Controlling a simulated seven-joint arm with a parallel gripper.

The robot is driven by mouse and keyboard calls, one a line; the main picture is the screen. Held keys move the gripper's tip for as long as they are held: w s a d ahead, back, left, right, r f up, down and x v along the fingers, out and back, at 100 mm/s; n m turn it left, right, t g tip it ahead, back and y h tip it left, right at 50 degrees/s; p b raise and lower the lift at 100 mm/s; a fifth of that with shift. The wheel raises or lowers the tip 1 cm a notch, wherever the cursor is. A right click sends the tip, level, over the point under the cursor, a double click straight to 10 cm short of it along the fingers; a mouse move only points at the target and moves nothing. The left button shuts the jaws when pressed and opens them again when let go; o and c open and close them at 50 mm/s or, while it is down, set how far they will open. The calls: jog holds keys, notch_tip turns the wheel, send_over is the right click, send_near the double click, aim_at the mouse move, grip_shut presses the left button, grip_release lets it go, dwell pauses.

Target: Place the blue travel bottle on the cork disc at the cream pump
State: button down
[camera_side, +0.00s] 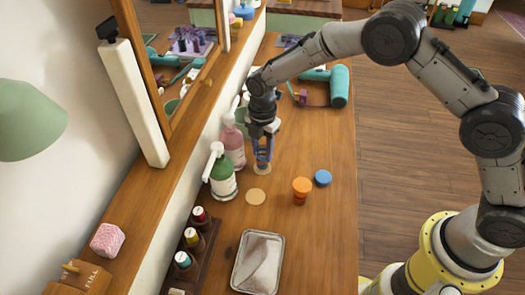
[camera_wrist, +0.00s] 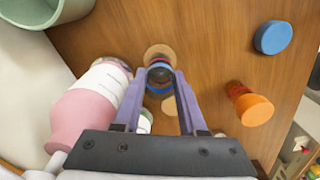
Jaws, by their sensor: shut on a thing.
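My gripper (camera_side: 262,152) points down beside the pink pump bottle (camera_side: 233,142), shut on a small blue bottle (camera_wrist: 159,90) seen end-on between the fingers. The fingers hide most of it. A cork disc (camera_side: 262,170) lies directly beneath; I cannot tell whether the bottle touches it. In the wrist view, this disc (camera_wrist: 158,50) shows past the bottle. A second cork disc (camera_side: 256,197) lies nearer the side camera, beside the green pump bottle (camera_side: 222,183), and looks empty. Both pumps have whitish heads; I cannot tell which is the cream pump.
An orange-capped bottle (camera_side: 302,187) and a blue-topped round item (camera_side: 323,178) stand right of the discs. A metal tray (camera_side: 258,262) and a rack of small bottles (camera_side: 192,240) are at the front. A teal hair dryer (camera_side: 338,85) lies behind.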

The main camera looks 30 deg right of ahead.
jog(key=shift+f, duration=0.3)
jog(key=shift+f, duration=0.2)
jog(key=shift+c, duration=2.3)
grip_release()
notch_tip(320, 180, up, 12)
jog(key=shift+r, duration=0.2)
